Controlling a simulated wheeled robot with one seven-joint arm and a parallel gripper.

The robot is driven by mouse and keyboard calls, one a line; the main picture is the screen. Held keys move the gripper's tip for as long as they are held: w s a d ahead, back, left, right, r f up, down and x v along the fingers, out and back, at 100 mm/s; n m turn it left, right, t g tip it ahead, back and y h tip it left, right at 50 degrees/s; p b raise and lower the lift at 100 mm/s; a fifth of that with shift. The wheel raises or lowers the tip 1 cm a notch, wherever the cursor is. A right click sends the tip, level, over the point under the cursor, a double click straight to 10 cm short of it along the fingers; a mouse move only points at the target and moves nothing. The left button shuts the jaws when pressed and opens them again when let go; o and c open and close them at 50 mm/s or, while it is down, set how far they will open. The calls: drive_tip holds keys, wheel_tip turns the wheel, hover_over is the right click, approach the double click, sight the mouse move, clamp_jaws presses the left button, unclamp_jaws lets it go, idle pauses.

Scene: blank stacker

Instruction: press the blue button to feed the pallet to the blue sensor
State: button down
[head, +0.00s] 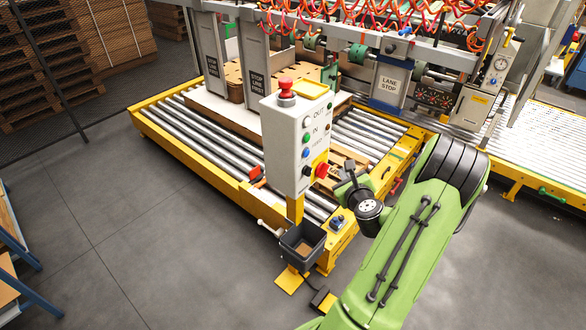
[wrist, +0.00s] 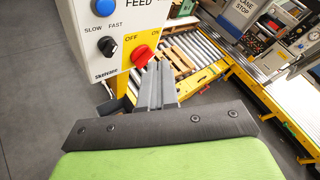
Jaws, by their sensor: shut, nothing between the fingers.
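The blue button (head: 305,153) is on the front of a white control box (head: 283,140), below a green and a white button. In the wrist view the blue button (wrist: 104,7) is at the top left, beside the word FEED. My gripper (head: 349,170) is shut and empty, just right of the box and apart from the blue button. In the wrist view its fingers (wrist: 158,66) point up, below and right of the button, near the red switch. A white board (head: 213,112) with brown wooden pieces lies on the rollers. I cannot pick out the blue sensor with certainty.
A red rotary switch (wrist: 142,56) and a black knob (wrist: 108,47) sit below the blue button. A red mushroom button (head: 286,88) tops the box. A yellow-framed roller conveyor (head: 205,158) runs behind it. A dark bin (head: 302,245) hangs below. Grey floor is open at left.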

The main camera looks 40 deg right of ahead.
sight(306, 153)
drive_tip(key=shift+w, duration=0.35)
drive_tip(key=shift+w+r+p, duration=0.1)
drive_tip(key=shift+r+p, duration=0.05)
drive_tip(key=shift+p, duration=0.15)
drive_tip(key=w+p, duration=0.7)
drive_tip(key=w, duration=0.1)
drive_tip(key=shift+w+a, duration=0.2)
drive_tip(key=shift+a, duration=0.25)
drive_tip(key=shift+p, duration=0.3)
idle(1.0)
drive_tip(key=shift+w+p, duration=0.45)
drive_tip(key=shift+p, duration=0.1)
